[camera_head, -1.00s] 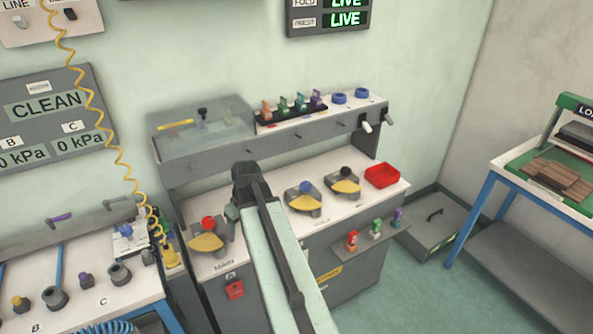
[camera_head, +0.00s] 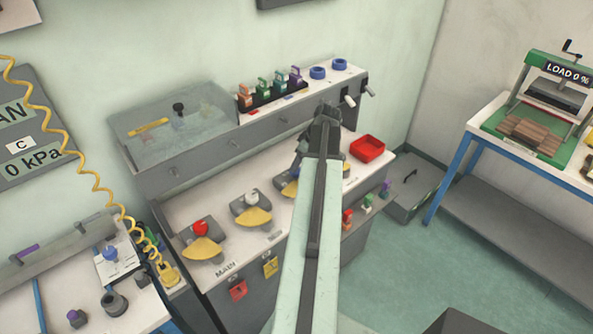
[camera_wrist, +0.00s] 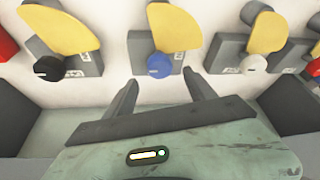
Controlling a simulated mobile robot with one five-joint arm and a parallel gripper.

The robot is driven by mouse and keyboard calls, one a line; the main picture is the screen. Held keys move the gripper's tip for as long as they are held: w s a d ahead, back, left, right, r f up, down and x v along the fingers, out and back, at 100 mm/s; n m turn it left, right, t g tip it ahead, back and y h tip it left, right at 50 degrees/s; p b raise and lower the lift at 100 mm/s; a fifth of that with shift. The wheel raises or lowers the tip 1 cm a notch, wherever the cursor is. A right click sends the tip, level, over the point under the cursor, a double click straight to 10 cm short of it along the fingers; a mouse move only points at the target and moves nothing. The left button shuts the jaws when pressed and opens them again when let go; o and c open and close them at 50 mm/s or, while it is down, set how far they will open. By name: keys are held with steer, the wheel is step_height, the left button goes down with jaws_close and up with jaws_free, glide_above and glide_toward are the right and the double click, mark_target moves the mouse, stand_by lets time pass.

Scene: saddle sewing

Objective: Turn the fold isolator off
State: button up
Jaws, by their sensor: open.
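In the wrist view, the isolator with the blue knob (camera_wrist: 159,64) is in the middle, with a yellow fan-shaped plate (camera_wrist: 179,24) on a grey base. Its small label is too blurred to read surely. My gripper (camera_wrist: 162,90) is open and empty, its fingertips just short of the blue knob and to either side of it. In the head view my gripper (camera_head: 318,135) and arm partly hide the blue-knob isolator (camera_head: 290,188). A black-knob isolator (camera_wrist: 47,67) is at left and a white-knob one (camera_wrist: 254,63) at right in the wrist view.
The red MAIN isolator (camera_head: 200,228) and white-knob isolator (camera_head: 252,200) stand left of my arm. A red tray (camera_head: 367,148) is at the bench's right end. Handled tags (camera_head: 272,88) stand on the shelf above. A press (camera_head: 555,85) stands on the right table.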

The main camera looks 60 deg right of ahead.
steer(key=b, duration=0.4)
glide_above(295, 183)
steer(key=d, duration=0.2)
steer(key=f, duration=0.5)
steer(key=shift+w+d+f, duration=0.1)
steer(key=shift+w+d, duration=0.1)
steer(key=shift+w, duration=0.1)
